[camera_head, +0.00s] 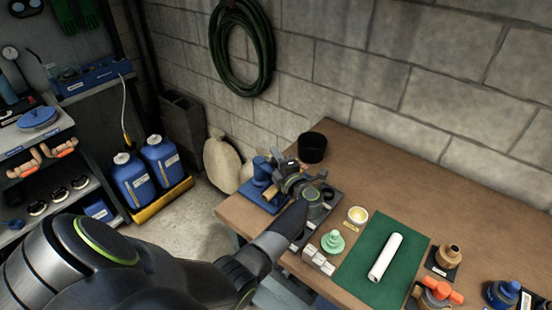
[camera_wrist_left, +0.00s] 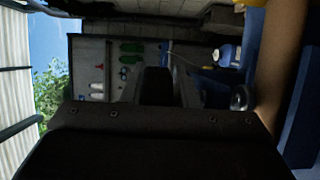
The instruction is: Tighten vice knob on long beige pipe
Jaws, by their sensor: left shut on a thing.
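A blue vice (camera_head: 262,172) stands at the left end of the wooden workbench. My left arm reaches across to it, and my left gripper (camera_head: 284,170) is at the vice's right side, shut on what appears to be the vice knob. The knob itself is hidden by the gripper. In the left wrist view, the dark gripper body (camera_wrist_left: 160,125) fills the lower part, and the contact does not show. A white to pale beige pipe (camera_head: 385,257) lies on a green mat (camera_head: 362,255). My right gripper is not in view.
A black cup (camera_head: 312,147) stands behind the gripper. A pale green fitting (camera_head: 332,242), a small yellow-white bowl (camera_head: 357,215) and grey blocks (camera_head: 318,262) are near the arm. Orange-handled valve parts (camera_head: 442,290) lie at front right. The bench's back right is clear.

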